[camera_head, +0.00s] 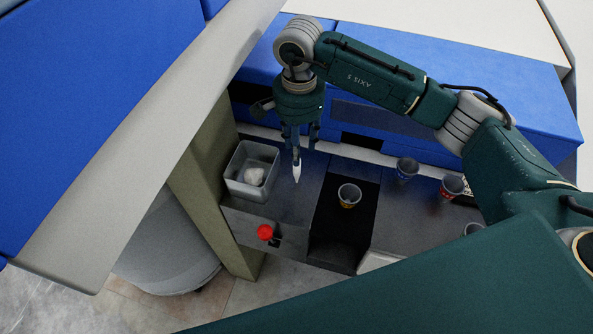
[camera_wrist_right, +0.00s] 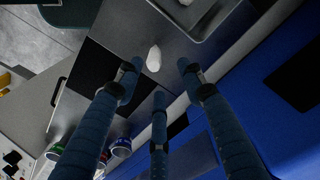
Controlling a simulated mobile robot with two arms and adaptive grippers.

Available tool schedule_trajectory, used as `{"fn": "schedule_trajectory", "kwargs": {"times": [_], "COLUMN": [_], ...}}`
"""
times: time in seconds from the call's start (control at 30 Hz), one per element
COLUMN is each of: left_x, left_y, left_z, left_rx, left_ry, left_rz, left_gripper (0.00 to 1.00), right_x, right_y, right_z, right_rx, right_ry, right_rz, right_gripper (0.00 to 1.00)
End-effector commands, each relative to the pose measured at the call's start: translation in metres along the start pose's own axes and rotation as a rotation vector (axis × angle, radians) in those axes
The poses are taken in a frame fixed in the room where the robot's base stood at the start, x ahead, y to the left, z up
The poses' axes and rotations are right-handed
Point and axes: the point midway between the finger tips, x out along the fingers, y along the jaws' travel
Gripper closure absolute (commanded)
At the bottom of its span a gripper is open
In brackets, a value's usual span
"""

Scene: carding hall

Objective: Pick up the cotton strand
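The cotton strand (camera_head: 297,172) is a small white, pointed piece at the grey metal ledge in the head view. In the right wrist view the strand (camera_wrist_right: 154,58) shows just beyond the fingertips, over the grey surface. My right gripper (camera_head: 298,140) points down right above it. The right gripper's fingers (camera_wrist_right: 159,80) are spread, with the strand not clamped between them. I cannot tell whether a fingertip touches it. My left gripper is not in view.
A grey square bin (camera_head: 234,186) with a white clump (camera_head: 254,176) stands left of the strand. A cup (camera_head: 349,196) stands on the dark panel to the right, with several more cups beyond. A red knob (camera_head: 265,232) is on the front face. Blue machine housing (camera_head: 480,85) rises behind.

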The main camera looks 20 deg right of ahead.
Motion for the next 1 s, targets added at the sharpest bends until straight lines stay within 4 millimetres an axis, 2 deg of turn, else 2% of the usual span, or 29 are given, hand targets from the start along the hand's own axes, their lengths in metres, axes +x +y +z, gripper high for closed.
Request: {"fn": "schedule_trajectory", "kwargs": {"times": [0.17, 0.33, 0.5, 0.77, 0.93, 0.97, 1.0], "left_x": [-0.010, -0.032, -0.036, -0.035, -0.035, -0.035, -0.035], "left_y": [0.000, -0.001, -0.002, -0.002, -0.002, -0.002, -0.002], "left_z": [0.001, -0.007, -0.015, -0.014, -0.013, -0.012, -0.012], "left_rx": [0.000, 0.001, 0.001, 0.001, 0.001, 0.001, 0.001], "left_ry": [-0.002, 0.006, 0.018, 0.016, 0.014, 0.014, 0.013], "left_rz": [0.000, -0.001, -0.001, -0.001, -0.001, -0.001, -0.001], "left_gripper": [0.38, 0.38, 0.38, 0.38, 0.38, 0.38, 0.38], "right_x": [0.011, 0.033, 0.054, 0.058, 0.058, 0.058, 0.058], "right_y": [0.002, 0.008, 0.006, 0.006, 0.006, 0.006, 0.006], "right_z": [0.004, 0.014, 0.013, 0.013, 0.012, 0.012, 0.012], "right_rx": [0.000, 0.001, 0.002, 0.001, 0.001, 0.001, 0.001], "right_ry": [-0.003, -0.006, -0.003, -0.002, -0.002, -0.002, -0.002], "right_rz": [0.002, 0.004, 0.000, -0.002, -0.002, -0.002, -0.002], "right_gripper": [0.61, 0.61, 0.61, 0.61, 0.95, 1.00, 1.00]}}
